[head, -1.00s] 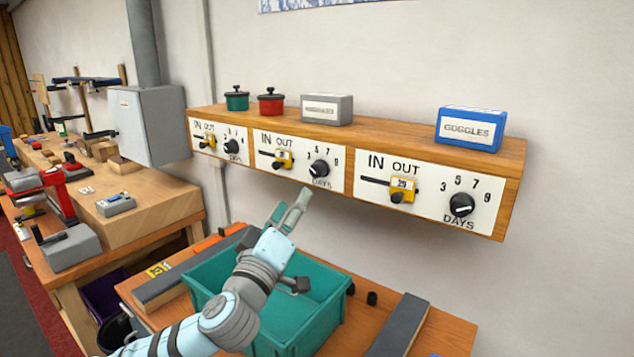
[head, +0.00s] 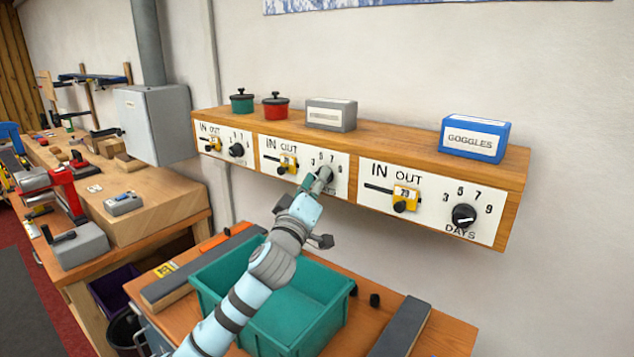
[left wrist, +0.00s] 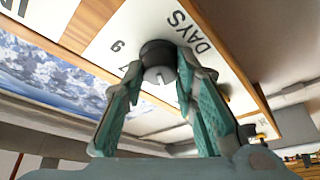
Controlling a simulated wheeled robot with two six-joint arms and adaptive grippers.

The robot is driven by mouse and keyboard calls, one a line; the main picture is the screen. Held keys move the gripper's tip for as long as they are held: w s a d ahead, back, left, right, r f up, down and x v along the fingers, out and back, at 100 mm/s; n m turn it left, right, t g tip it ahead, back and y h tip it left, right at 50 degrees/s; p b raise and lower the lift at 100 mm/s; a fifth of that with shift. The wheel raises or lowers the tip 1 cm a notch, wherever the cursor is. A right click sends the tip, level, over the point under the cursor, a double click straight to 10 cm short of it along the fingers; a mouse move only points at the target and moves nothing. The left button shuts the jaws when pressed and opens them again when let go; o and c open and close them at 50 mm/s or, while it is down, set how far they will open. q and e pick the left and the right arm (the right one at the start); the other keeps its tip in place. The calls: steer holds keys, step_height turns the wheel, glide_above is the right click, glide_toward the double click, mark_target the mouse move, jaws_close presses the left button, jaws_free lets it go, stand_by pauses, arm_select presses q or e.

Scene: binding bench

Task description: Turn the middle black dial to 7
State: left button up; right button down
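The middle black dial (head: 325,174) is on the middle white panel of the wooden shelf front, with 3, 5, 7, 9 over it and DAYS below. My left gripper (head: 315,181) is at this dial and hides part of it in the head view. In the left wrist view the dial (left wrist: 158,58) sits between the two parted fingertips of my left gripper (left wrist: 158,75). The fingers are close to its sides; firm contact cannot be made out. A pale mark shows on the dial's face; which number it points to is unclear. My right gripper is not in view.
The middle panel's yellow slider (head: 287,163) is just left of the gripper. The right dial (head: 464,215) and left dial (head: 237,149) are on neighbouring panels. A teal bin (head: 330,315) stands under my arm. Pots and boxes, including a blue GOGGLES box (head: 475,138), stand on the shelf.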

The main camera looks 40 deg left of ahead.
arm_select(q)
jaws_close()
steer(key=shift+a+m+t+h+p, duration=0.2)
steer(key=shift+m+h+p, duration=1.1)
steer(key=shift+m, duration=2.5)
steer(key=shift+m+t+h+p, duration=0.35)
steer(key=shift+m+h, duration=1.9)
steer(key=shift+m, duration=1.55)
steer(key=shift+a+m+t+h+p, duration=0.15)
steer(key=shift+m+h+p, duration=1.2)
steer(key=shift+m, duration=2.45)
steer(key=shift+h+b, duration=0.4)
steer(key=shift+b, duration=0.05)
